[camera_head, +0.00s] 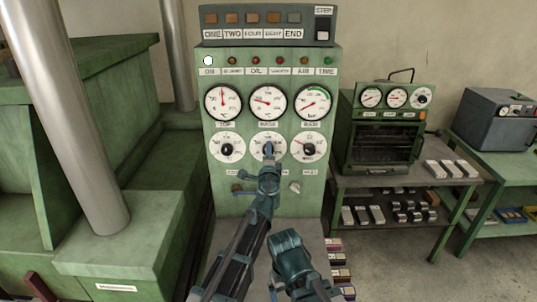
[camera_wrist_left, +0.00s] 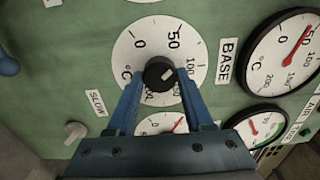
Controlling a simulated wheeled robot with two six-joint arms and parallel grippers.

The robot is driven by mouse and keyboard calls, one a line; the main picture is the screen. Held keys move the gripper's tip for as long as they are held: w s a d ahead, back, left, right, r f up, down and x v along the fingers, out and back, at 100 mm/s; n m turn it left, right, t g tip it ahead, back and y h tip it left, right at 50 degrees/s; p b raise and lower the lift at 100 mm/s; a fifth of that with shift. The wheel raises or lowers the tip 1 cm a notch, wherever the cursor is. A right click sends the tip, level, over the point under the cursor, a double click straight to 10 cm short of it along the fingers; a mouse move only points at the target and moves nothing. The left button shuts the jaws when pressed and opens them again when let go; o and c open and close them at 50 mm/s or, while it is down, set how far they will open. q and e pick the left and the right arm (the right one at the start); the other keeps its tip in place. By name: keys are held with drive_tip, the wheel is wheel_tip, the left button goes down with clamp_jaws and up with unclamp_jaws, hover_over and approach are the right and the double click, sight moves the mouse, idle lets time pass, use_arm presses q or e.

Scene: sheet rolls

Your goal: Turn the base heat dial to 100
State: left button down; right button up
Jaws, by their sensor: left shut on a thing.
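The base heat dial is the middle lower dial (camera_head: 255,149) on the green panel, partly hidden in the head view by my left gripper (camera_head: 268,150). In the left wrist view the dial has a white scale plate (camera_wrist_left: 128,52) and a round black knob (camera_wrist_left: 158,70) beside the BASE label (camera_wrist_left: 226,61). My left gripper's blue fingers (camera_wrist_left: 160,80) stand on both sides of the knob, shut on it. The knob's white mark slants up and right, roughly between 50 and 100; I cannot read it exactly. Part of my right arm shows low in the head view, its fingertips unseen.
Two similar dials, the left (camera_head: 227,148) and the right (camera_head: 307,148), flank the base dial. Three gauges sit above, including the base gauge (camera_head: 267,102). A small white knob (camera_head: 294,187) is below right. A green oven (camera_head: 384,135) stands on a bench at right.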

use_arm(q)
drive_tip(key=shift+s+f+m, duration=0.1)
drive_tip(key=shift+m, duration=3.5)
drive_tip(key=shift+c, duration=1.4)
unclamp_jaws()
